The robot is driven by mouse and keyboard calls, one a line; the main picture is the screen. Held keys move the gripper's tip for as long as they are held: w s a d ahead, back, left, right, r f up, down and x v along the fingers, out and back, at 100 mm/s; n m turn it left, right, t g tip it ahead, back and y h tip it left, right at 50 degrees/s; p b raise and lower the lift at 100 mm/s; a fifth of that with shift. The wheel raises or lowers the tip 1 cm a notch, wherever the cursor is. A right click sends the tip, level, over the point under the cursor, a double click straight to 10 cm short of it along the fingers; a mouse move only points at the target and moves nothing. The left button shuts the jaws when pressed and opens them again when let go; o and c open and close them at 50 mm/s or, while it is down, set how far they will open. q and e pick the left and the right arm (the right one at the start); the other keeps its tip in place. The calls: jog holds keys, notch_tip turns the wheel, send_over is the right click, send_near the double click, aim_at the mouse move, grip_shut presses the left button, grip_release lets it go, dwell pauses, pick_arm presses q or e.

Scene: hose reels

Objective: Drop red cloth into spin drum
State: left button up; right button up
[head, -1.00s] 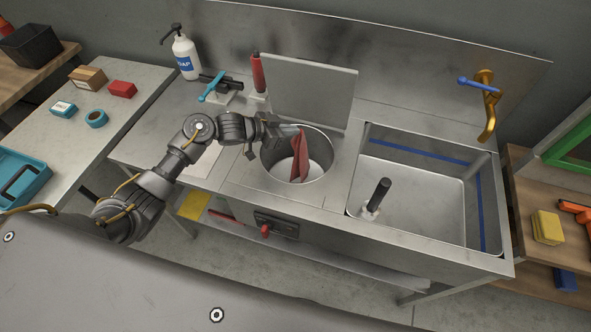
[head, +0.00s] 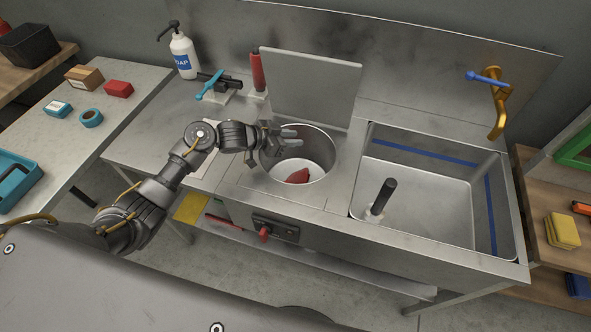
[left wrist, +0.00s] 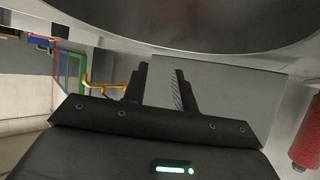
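The red cloth (head: 298,176) lies crumpled on the floor of the round metal spin drum (head: 322,172). The drum's grey lid (head: 311,88) stands raised behind it. My left gripper (head: 291,137) is over the drum's left rear rim, above and apart from the cloth. Its fingers are spread with nothing between them. In the left wrist view the two dark fingers (left wrist: 160,88) also stand apart and empty, and the cloth does not show there. My right gripper is not in view.
A sink (head: 440,205) with a black-handled post (head: 381,196) is right of the drum. A brass tap (head: 498,105) rises behind it. A red-handled tool (head: 257,72), a blue-handled valve (head: 214,86) and a soap bottle (head: 184,55) stand behind my left arm.

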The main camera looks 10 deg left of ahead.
pick_arm(q)
jog(key=shift+o, duration=0.9)
jog(key=o, duration=1.1)
jog(key=r+g+y+p, duration=0.1)
jog(key=p, duration=0.3)
jog(key=s+a+r+g+y+p, duration=0.1)
jog(key=r+p, duration=0.1)
jog(key=p, duration=0.3)
jog(key=s+a+r+g+y+p, duration=0.1)
jog(key=p, duration=0.3)
jog(key=shift+a+r+y+p, duration=0.15)
jog(key=shift+r+y+p, duration=0.15)
jog(key=shift+r+p, duration=0.05)
jog(key=shift+a, duration=0.1)
